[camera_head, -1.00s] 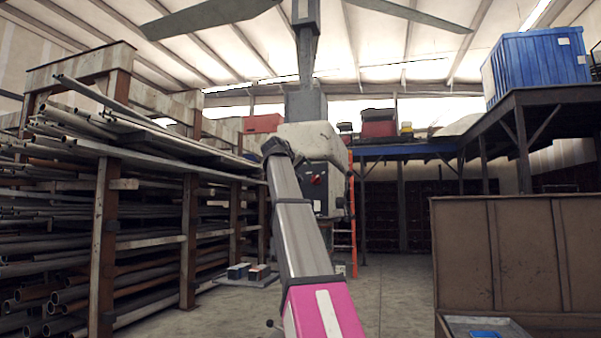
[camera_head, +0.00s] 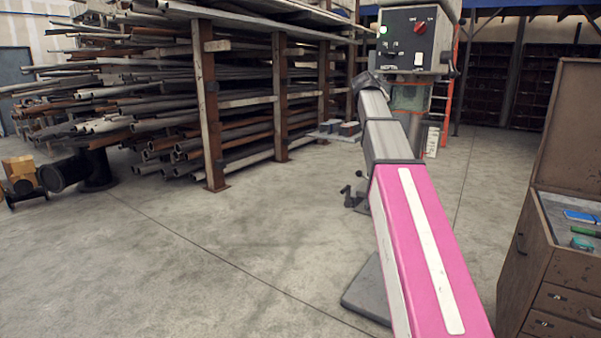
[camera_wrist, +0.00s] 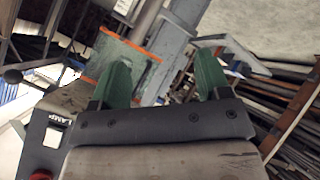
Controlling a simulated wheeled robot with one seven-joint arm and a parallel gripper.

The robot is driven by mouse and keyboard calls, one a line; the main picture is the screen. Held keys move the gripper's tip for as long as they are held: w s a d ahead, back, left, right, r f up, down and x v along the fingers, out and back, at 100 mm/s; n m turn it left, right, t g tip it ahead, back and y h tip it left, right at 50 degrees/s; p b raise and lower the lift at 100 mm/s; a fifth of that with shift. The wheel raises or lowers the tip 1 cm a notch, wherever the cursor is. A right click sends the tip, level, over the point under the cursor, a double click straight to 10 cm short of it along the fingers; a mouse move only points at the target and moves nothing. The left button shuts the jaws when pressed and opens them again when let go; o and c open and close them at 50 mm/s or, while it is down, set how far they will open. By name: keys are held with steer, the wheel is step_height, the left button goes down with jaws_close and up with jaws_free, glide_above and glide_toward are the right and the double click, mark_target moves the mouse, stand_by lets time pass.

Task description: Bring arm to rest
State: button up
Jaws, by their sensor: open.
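My gripper (camera_wrist: 164,76) shows in the wrist view with its two green fingers apart. Nothing is held between them. Behind them are an orange-edged panel (camera_wrist: 128,58) and a grey column. A control panel with a red part and a partly visible label lies at the lower left. In the head view my pink and grey arm reaches up from the bottom toward the machine's control box (camera_head: 412,38), which has a red knob and a lit green lamp. I cannot make out the gripper in the head view. A black flanged pipe (camera_head: 68,174) stands on the floor at left.
A rack (camera_head: 208,110) full of long pipes fills the back left. A brown tool cabinet (camera_head: 560,285) with an open lid stands close at right. A grey base plate (camera_head: 368,290) lies beside my arm.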

steer(key=s+a+f+g+y, duration=0.1)
steer(key=s+a+f, duration=0.15)
steer(key=f, duration=0.85)
steer(key=s+a+f+g+y, duration=0.1)
steer(key=s+f, duration=0.3)
steer(key=f, duration=0.7)
steer(key=s+a+f+g+y, duration=0.1)
steer(key=s+a+f, duration=0.15)
steer(key=f, duration=0.75)
steer(key=s+a+f+g+y, duration=0.2)
steer(key=s+f, duration=0.9)
steer(key=f, duration=0.2)
steer(key=s+a+f+g+y, duration=0.2)
steer(key=s+a+f, duration=0.1)
steer(key=s+f, duration=0.9)
steer(key=shift+a+f+m+g, duration=0.25)
steer(key=shift+f+m+g, duration=0.1)
steer(key=shift+m+g, duration=0.05)
